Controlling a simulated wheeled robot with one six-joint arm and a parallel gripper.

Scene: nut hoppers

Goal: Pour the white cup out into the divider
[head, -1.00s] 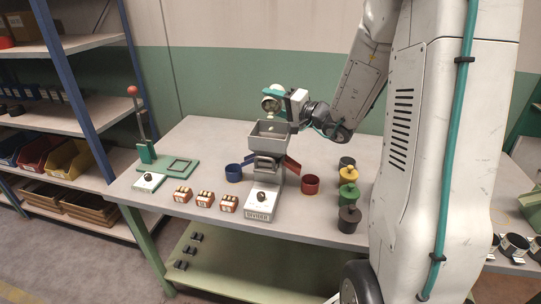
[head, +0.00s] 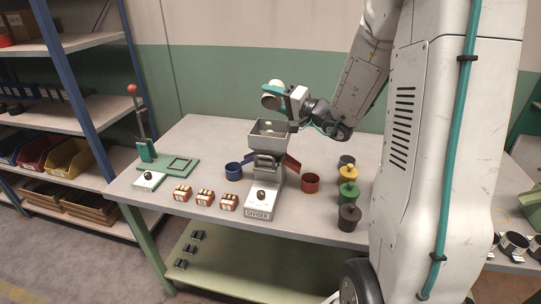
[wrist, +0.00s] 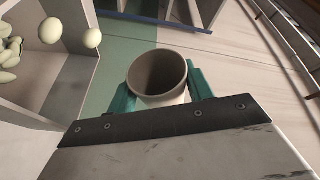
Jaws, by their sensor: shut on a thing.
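My gripper (head: 274,91) has green fingers and is shut on the white cup (head: 270,102), high over the divider (head: 258,205). The cup is tipped, with its mouth turned down toward the grey hopper on top of the divider (head: 255,140). In the wrist view the cup (wrist: 158,75) sits between the green fingers, and the part of its inside that shows looks bare. Several pale nuts (wrist: 8,55) lie in the hopper at the left of that view. A pale nut (wrist: 92,38) shows near the hopper's edge and may be falling.
A blue cup (head: 233,172) and a red cup (head: 310,183) stand at the divider's side chutes. Yellow, green and dark containers (head: 349,190) line the right. Small orange-brown boxes (head: 204,197) and a green lever press (head: 150,160) stand left.

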